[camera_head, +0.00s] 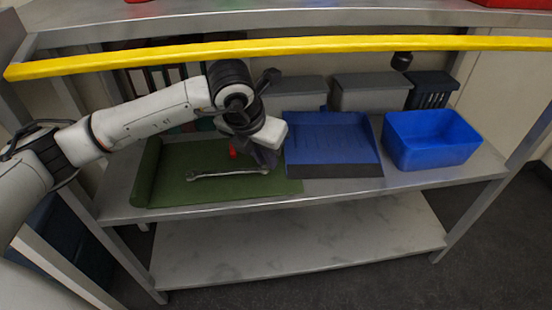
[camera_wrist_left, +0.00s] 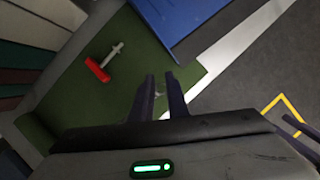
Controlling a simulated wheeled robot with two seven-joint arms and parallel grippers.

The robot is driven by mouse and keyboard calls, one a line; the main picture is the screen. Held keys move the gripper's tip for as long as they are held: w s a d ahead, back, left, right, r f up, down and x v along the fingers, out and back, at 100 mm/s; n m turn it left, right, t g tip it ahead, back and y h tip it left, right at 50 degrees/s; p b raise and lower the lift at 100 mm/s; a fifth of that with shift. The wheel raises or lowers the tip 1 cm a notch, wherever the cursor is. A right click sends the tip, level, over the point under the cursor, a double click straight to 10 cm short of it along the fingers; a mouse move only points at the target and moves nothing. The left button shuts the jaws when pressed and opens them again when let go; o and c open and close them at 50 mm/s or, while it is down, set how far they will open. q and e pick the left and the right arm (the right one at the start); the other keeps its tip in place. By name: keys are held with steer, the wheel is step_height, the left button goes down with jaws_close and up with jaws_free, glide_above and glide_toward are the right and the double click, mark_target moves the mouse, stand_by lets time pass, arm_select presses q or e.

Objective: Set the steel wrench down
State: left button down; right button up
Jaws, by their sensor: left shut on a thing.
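The steel wrench (camera_head: 228,174) lies level over the green mat (camera_head: 170,191) on the shelf; I cannot tell whether it touches the mat. Its right end is at my left gripper (camera_head: 264,160), which points down and is shut on it. In the left wrist view, the two dark fingers of my left gripper (camera_wrist_left: 161,82) reach over the green mat (camera_wrist_left: 75,101), and the wrench is almost wholly hidden there. My right gripper is in neither view.
A red-handled tool (camera_wrist_left: 98,69) lies on the mat near the gripper. A blue tray (camera_head: 330,140) and a blue bin (camera_head: 432,138) stand to the right. Grey bins (camera_head: 371,93) line the back. A yellow bar (camera_head: 300,46) crosses the front above the shelf.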

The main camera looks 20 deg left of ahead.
mark_target(265, 169)
arm_select(q)
steer(key=shift+f, duration=0.35)
step_height(265, 169, down, 2)
steer(key=shift+a+f+b, duration=0.1)
steer(key=shift+f+b, duration=0.15)
steer(key=shift+b, duration=0.75)
steer(key=shift+f, duration=0.35)
steer(key=c, duration=1.7)
jaws_free()
steer(key=shift+r, duration=0.1)
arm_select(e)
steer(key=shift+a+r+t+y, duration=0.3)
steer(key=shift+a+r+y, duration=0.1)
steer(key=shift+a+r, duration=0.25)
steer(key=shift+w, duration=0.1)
